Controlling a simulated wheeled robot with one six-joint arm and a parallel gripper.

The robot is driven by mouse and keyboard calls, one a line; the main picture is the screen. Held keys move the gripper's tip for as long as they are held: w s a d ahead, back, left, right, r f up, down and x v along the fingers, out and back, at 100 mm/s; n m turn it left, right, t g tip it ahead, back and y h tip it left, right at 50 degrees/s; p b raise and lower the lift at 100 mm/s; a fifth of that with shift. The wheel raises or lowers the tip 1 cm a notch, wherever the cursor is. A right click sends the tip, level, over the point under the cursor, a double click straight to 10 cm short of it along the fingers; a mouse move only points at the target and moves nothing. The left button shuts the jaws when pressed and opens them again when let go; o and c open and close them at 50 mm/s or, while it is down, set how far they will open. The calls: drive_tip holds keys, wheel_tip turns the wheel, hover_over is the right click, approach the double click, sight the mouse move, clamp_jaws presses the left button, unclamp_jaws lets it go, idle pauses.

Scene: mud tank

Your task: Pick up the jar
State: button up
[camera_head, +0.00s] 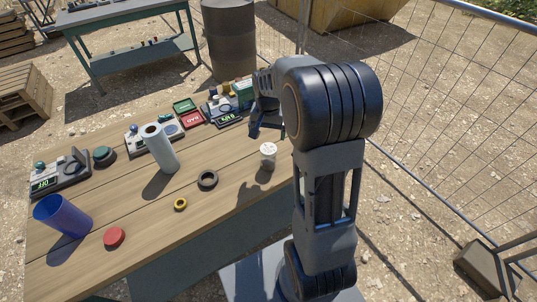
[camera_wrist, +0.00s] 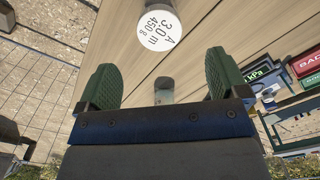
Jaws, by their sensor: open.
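In the head view my gripper (camera_head: 264,128) hangs over the table just behind the jar, partly hidden by my arm. The fingers do not touch the jar.
The table (camera_head: 110,268) also holds a paper roll (camera_head: 160,148), a dark ring (camera_head: 207,180), a yellow ring (camera_head: 180,204), a blue cup (camera_head: 63,215) and a red disc (camera_head: 114,238). Red and green trays and scales line its back. A mesh fence (camera_head: 450,90) stands at right.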

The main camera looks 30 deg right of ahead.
sight(269, 148)
wheel_tip(269, 148, down, 6)
drive_tip(key=shift+f, duration=0.15)
drive_tip(key=shift+d+f+p, duration=0.15)
drive_tip(key=shift+f+p, duration=0.75)
drive_tip(key=shift+f, duration=1.75)
drive_tip(key=shift+w+r, duration=0.1)
drive_tip(key=c, duration=1.3)
